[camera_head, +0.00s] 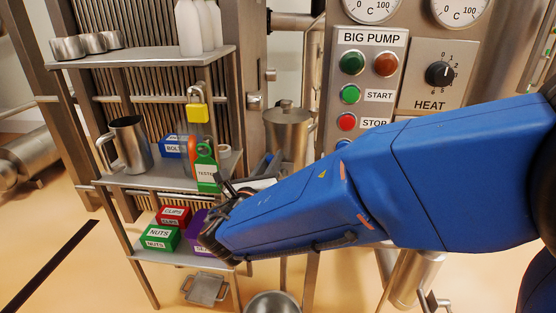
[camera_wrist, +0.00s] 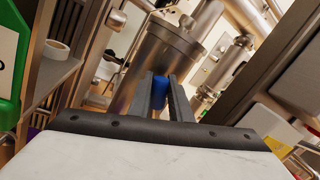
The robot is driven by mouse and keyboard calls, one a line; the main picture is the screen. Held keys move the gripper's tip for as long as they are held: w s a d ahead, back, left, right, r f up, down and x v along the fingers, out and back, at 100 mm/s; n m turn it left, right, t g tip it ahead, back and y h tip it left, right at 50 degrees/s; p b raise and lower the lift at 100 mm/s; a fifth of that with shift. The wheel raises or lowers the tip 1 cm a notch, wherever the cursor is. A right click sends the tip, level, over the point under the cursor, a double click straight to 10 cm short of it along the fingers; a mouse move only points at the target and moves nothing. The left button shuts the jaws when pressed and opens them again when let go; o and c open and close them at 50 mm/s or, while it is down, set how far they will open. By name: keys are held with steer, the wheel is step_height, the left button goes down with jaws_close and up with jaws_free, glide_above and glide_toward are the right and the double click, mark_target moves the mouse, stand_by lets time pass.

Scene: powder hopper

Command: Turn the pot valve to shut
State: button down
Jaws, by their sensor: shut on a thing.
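The steel pot (camera_head: 287,133) stands behind my gripper in the head view. It fills the upper middle of the wrist view (camera_wrist: 165,50), tilted by the camera angle. A small blue part, which looks like the pot valve's handle (camera_wrist: 160,84), shows low on the pot's near side. My gripper (camera_wrist: 163,100) is shut on this blue part, with one dark finger on each side. In the head view my gripper (camera_head: 268,165) is partly hidden by my blue arm, and the valve cannot be made out there. Which way the handle points is hard to tell.
A shelf rack (camera_head: 150,178) stands to the left, with a steel jug (camera_head: 130,145), a green tester tag (camera_head: 206,168), a yellow padlock (camera_head: 198,108) and labelled boxes. The big pump panel (camera_head: 366,90) and heat panel (camera_head: 437,75) are behind my arm.

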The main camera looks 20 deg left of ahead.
steer(key=a+f+n+y, duration=0.2)
steer(key=f+n, duration=0.1)
steer(key=n, duration=0.5)
steer(key=s+a+f+n+y, duration=0.1)
steer(key=f+n, duration=0.3)
steer(key=n, duration=0.5)
steer(key=shift+a+f+n+t+y, duration=0.35)
steer(key=shift+a+y, duration=0.2)
steer(key=shift+y, duration=0.35)
steer(key=shift+f, duration=0.15)
steer(key=c, duration=1.6)
jaws_free()
steer(key=shift+r, duration=0.25)
